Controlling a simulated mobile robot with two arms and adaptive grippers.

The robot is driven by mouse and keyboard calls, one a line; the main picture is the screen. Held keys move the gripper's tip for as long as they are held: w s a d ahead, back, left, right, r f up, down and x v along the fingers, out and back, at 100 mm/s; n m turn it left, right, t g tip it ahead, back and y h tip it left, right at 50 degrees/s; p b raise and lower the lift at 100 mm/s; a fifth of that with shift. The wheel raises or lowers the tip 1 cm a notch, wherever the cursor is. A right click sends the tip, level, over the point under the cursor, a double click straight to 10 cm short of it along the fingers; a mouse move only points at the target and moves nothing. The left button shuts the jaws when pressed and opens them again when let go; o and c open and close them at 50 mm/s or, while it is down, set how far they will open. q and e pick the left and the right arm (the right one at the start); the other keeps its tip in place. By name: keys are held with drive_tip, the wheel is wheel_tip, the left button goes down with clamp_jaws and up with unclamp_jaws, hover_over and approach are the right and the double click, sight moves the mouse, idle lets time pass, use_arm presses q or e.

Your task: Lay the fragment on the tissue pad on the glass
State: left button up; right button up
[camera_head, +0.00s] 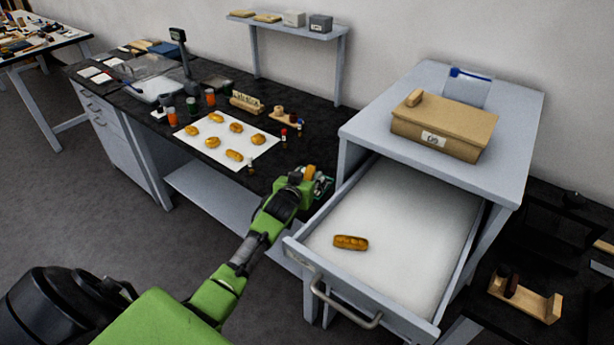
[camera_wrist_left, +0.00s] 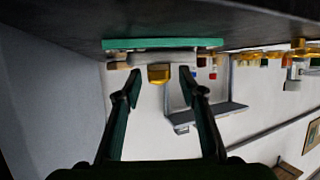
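A golden fragment (camera_head: 309,172) shows just past my left gripper (camera_head: 318,183), at the counter's right end by the drawer unit. In the left wrist view, which looks upside down, the fragment (camera_wrist_left: 159,73) sits against a thin pale layer, seemingly the tissue pad (camera_wrist_left: 141,56), on the green-edged glass (camera_wrist_left: 160,43). The left fingers (camera_wrist_left: 160,82) are open, one on each side of the fragment, with a gap showing at both sides. The gripper hides most of the glass and pad in the head view. My right gripper is not in view.
An open drawer (camera_head: 400,200) holds another golden piece (camera_head: 350,242), close right of my left arm. A white sheet (camera_head: 215,155) with several golden pieces lies on the dark counter, with small bottles (camera_head: 283,136) nearby. A tan box (camera_head: 443,125) stands on the cabinet.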

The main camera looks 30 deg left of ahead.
use_arm(q)
drive_tip(key=shift+r, duration=0.1)
drive_tip(key=shift+s, duration=0.1)
drive_tip(key=v, duration=1.1)
drive_tip(key=shift+s+r+b, duration=0.15)
drive_tip(key=shift+s+b, duration=0.15)
drive_tip(key=shift+s, duration=0.05)
drive_tip(key=shift+d, duration=0.1)
idle(0.4)
idle(0.4)
